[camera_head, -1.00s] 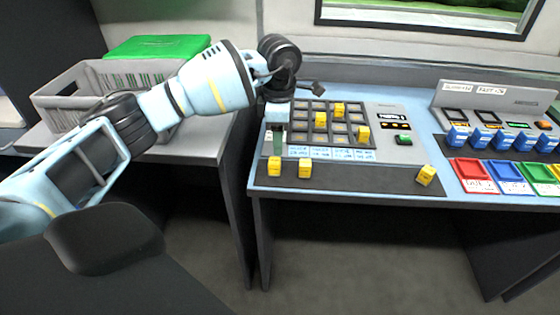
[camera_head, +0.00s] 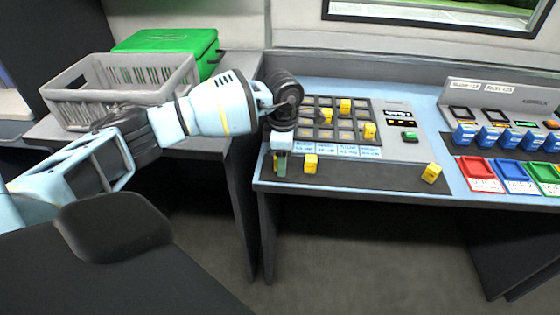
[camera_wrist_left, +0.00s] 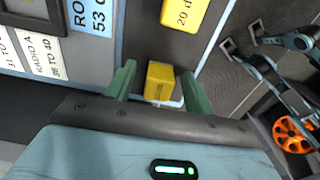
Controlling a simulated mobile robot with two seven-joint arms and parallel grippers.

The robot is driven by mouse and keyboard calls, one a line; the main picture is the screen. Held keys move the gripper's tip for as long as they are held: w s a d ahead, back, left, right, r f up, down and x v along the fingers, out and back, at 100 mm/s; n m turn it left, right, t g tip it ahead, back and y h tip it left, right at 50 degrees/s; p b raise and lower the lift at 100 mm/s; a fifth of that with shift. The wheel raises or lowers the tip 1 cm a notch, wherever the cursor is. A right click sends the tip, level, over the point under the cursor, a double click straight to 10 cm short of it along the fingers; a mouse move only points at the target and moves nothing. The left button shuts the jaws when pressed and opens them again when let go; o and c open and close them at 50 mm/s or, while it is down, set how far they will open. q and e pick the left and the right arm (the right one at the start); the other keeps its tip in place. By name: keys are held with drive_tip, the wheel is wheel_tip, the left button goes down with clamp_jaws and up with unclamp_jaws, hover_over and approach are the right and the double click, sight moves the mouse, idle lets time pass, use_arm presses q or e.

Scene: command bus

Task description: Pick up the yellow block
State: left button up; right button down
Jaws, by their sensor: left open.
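My left gripper (camera_head: 281,166) is open and points down at the front left of the console desk. In the left wrist view, a yellow block (camera_wrist_left: 159,82) lies between its two green fingers (camera_wrist_left: 158,70), with a gap visible on each side. In the head view this block is mostly hidden by the gripper. A second yellow block (camera_head: 310,163) stands just right of the gripper on the dark front strip (camera_head: 365,176). It seems to be the labelled yellow block (camera_wrist_left: 181,14) at the top of the wrist view. A third (camera_head: 431,173) is farther right.
More yellow blocks (camera_head: 345,105) sit in the dark slotted grid (camera_head: 333,122) behind. A green button (camera_head: 409,136) is right of it. Blue blocks (camera_head: 465,135) and coloured trays (camera_head: 478,170) stand at the right. A grey crate (camera_head: 125,90) and green case (camera_head: 180,42) are on the left table.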

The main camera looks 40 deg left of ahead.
use_arm(q)
drive_tip(key=c, duration=1.1)
drive_tip(key=shift+r, duration=0.1)
drive_tip(key=shift+r, duration=0.55)
wheel_tip(320, 180, up, 2)
drive_tip(key=shift+r, duration=0.1)
drive_tip(key=s+d, duration=0.1)
drive_tip(key=s, duration=0.4)
drive_tip(key=s+d+r, duration=0.1)
drive_tip(key=s, duration=0.4)
drive_tip(key=s+d, duration=0.2)
drive_tip(key=s, duration=0.3)
drive_tip(key=shift+s+d+r+b, duration=0.1)
drive_tip(key=shift+s+r+b, duration=0.15)
drive_tip(key=shift+r+b, duration=0.1)
